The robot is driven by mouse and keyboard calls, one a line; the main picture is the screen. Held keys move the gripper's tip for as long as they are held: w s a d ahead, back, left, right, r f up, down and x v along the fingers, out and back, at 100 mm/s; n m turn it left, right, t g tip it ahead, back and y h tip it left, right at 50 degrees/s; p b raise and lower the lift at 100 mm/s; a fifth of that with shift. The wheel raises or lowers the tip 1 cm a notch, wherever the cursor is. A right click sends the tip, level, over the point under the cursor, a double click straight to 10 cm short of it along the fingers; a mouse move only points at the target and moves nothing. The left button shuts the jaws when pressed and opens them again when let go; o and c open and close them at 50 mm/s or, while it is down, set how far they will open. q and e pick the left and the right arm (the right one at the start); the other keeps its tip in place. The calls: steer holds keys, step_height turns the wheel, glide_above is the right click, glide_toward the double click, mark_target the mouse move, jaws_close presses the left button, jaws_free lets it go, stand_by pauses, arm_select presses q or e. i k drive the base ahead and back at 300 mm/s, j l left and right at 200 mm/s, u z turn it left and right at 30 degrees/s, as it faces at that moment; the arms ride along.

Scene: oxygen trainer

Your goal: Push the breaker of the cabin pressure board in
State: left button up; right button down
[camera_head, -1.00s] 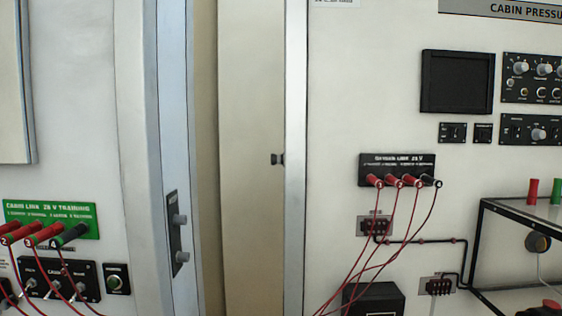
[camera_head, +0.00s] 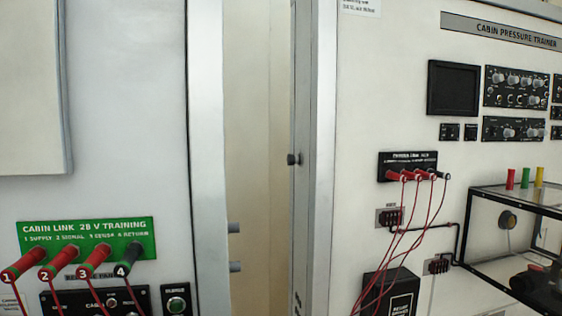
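The cabin pressure board (camera_head: 350,120) is the pale upright panel on the right, with a grey sign reading "CABIN PRESSURE TRAINER" (camera_head: 500,31). It carries a dark screen (camera_head: 453,88), a black knob panel (camera_head: 515,87), a second knob panel (camera_head: 514,129) and two small black modules (camera_head: 449,132). A black link block (camera_head: 408,165) below holds red and black plugs with red leads. I cannot tell which part is the breaker, or whether it is in or out. Neither of my grippers shows in the head view.
A nearer board on the left has a green "CABIN LINK" block (camera_head: 88,227) with numbered plugs. A gap with a beige surface (camera_head: 255,100) separates the boards.

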mark_target(292, 160)
steer(key=i+l, duration=0.1)
steer(key=l, duration=0.25)
steer(key=i+l, duration=0.1)
steer(key=l, duration=0.3)
steer(key=i+l, duration=0.15)
steer(key=l, duration=0.2)
steer(key=u, duration=2.15)
